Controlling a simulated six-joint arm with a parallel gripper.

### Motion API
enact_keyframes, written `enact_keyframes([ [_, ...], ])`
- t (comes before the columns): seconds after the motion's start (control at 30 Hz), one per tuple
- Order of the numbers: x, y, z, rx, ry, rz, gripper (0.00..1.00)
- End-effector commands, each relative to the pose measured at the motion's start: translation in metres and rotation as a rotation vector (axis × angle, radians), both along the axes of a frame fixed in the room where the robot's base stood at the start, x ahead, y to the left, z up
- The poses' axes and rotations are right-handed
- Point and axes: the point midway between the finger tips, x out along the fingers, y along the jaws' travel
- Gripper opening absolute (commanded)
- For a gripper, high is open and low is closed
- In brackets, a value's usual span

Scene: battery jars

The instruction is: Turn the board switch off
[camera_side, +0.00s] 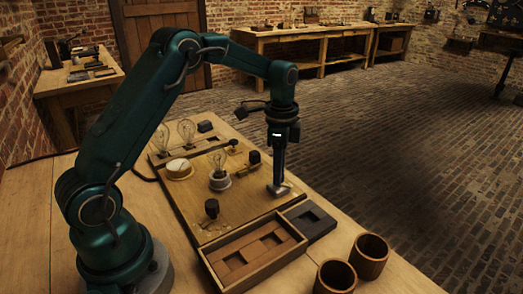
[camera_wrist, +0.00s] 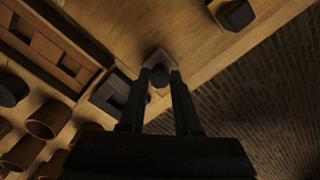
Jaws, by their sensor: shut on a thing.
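The wooden board (camera_side: 195,207) lies on the bench with bulbs and fittings on it. A small switch with a pale grey base (camera_side: 284,187) sits at its right edge, near the front; its base also shows in the wrist view (camera_wrist: 155,57). My gripper (camera_side: 278,186) points straight down over it. In the wrist view my gripper (camera_wrist: 160,76) has its two fingers on either side of the switch's dark round handle (camera_wrist: 160,78), shut on it. The fingers hide part of the switch, and I cannot tell which way the handle is set.
A glass bulb (camera_side: 218,165) and a dark block on a pale mount (camera_side: 255,157) stand left of my gripper. A dark square tray (camera_side: 318,228) lies close in front, beside a wooden box (camera_side: 207,264). Two brown jars (camera_side: 370,257) (camera_side: 335,278) stand at the front right.

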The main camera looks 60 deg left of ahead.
Motion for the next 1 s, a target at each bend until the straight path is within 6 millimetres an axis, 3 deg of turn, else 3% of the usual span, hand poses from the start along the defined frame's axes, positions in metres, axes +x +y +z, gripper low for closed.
enact_keyframes([
  [0.37,-0.0002,-0.0002,0.0006,-0.001,0.001,0.106,0.00],
  [1.0,-0.0004,-0.0003,0.0010,-0.001,0.000,0.675,0.00],
])
